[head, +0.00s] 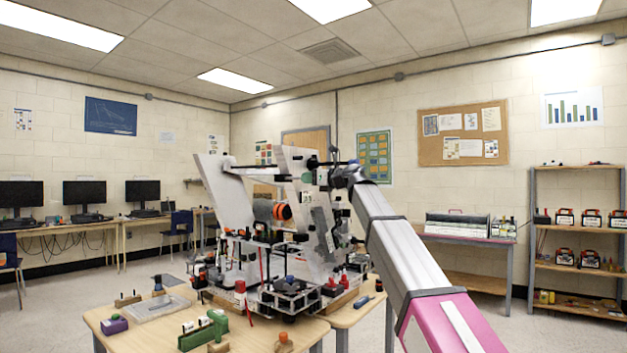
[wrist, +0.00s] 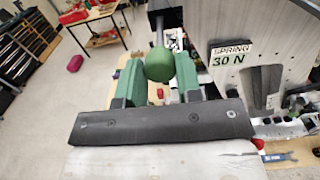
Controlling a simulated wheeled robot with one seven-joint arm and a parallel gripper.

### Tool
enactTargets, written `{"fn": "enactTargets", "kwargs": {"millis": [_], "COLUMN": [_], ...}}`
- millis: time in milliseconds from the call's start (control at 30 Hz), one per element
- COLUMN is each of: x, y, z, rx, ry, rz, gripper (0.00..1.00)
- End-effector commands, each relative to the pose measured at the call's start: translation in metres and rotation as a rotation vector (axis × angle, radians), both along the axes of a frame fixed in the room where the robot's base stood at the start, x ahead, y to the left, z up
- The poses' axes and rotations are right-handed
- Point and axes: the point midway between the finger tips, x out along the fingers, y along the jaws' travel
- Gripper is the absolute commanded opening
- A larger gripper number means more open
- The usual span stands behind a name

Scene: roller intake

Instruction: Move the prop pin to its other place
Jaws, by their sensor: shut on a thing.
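In the wrist view my gripper (wrist: 159,72) has two green fingers closed on a round green knob, which appears to be the head of the prop pin (wrist: 159,63). In the head view my gripper (head: 338,176) is at the upper right of the machine (head: 293,180), a frame of pale slanted plates on the table. The pin cannot be made out there. I cannot tell whether the pin sits in a hole or is free.
A pale plate labelled "SPRING 30 N" (wrist: 231,54) stands close to the right of my gripper. The wooden table (head: 130,330) carries small tools, a green block (head: 204,330) and a clear tray (head: 155,307). Shelves (head: 580,228) stand at the right wall.

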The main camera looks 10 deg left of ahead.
Motion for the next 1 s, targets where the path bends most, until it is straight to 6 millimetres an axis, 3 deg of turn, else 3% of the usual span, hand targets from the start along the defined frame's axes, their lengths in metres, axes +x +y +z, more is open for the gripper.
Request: {"fn": "enactTargets", "kwargs": {"millis": [500, 1000], "x": [0.009, 0.009], "y": [0.021, 0.022], "z": [0.0, 0.0], "rx": [0.0, 0.001], "ry": [0.0, 0.0], "rz": [0.0, 0.0], "gripper": [0.12, 0.12]}}
